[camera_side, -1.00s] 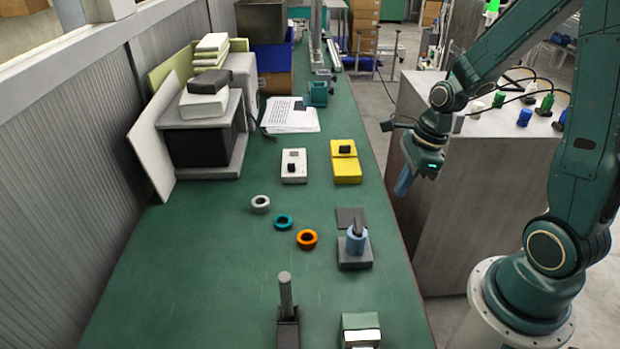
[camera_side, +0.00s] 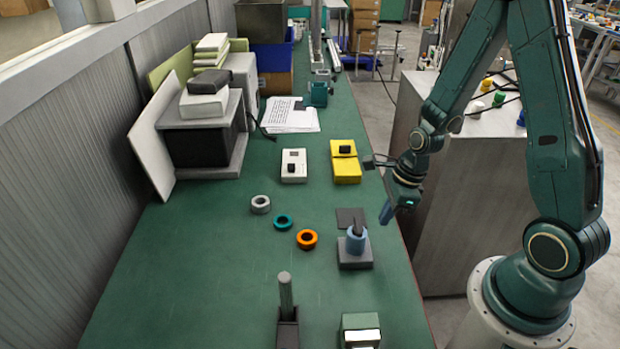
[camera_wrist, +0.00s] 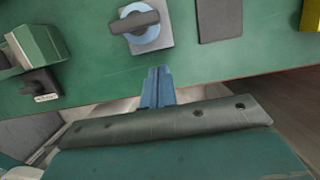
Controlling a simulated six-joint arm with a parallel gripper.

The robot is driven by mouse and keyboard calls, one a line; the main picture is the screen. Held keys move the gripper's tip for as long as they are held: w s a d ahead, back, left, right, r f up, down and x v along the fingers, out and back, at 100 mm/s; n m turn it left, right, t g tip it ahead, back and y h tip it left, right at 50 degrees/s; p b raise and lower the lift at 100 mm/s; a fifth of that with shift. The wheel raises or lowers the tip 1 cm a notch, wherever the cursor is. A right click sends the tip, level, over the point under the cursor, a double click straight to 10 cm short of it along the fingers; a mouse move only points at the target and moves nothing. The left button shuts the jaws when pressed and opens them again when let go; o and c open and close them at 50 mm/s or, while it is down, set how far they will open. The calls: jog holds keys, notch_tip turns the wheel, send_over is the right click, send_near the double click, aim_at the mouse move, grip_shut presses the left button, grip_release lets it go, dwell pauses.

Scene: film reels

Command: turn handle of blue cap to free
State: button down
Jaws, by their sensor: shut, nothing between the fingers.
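The blue cap (camera_side: 356,243) sits on a dark grey square base (camera_side: 354,261) near the right edge of the green bench. Its dark handle (camera_side: 359,228) stands on top. In the wrist view the cap (camera_wrist: 144,36) is a blue disc with the grey handle (camera_wrist: 134,22) lying across it. My gripper (camera_side: 385,218) is over the bench's right edge, right of the cap and apart from it. In the wrist view the blue fingers (camera_wrist: 159,74) are shut together and empty, pointing toward the bench.
A flat dark plate (camera_side: 350,217) lies behind the cap. Orange (camera_side: 307,247), teal (camera_side: 283,229) and grey (camera_side: 260,211) rings lie to its left. A yellow box (camera_side: 345,170) and a white box (camera_side: 294,174) are farther back. A post (camera_side: 286,292) stands in front. The bench's left middle is clear.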

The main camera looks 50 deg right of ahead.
aim_at(358, 228)
jog(key=shift+w+a, duration=1.35)
jog(key=shift+w+d+n+g, duration=0.1)
jog(key=shift+w+n+g, duration=0.1)
jog(key=shift+n, duration=0.55)
jog(key=shift+w+n+g, duration=0.1)
jog(key=shift+w+n, duration=0.1)
jog(key=shift+n, duration=0.55)
jog(key=shift+w+a+n+g, duration=0.3)
jog(key=shift+w+n+g, duration=0.2)
jog(key=shift+n, duration=1.75)
jog(key=shift+w+a+n+g, duration=0.35)
jog(key=shift+w+n+g, duration=0.15)
jog(key=shift+n, duration=1.7)
jog(key=shift+w+a+n+g, duration=0.3)
jog(key=shift+w+n+g, duration=0.2)
jog(key=shift+n, duration=1.75)
jog(key=shift+w+a, duration=0.1)
jog(key=shift+a, duration=0.15)
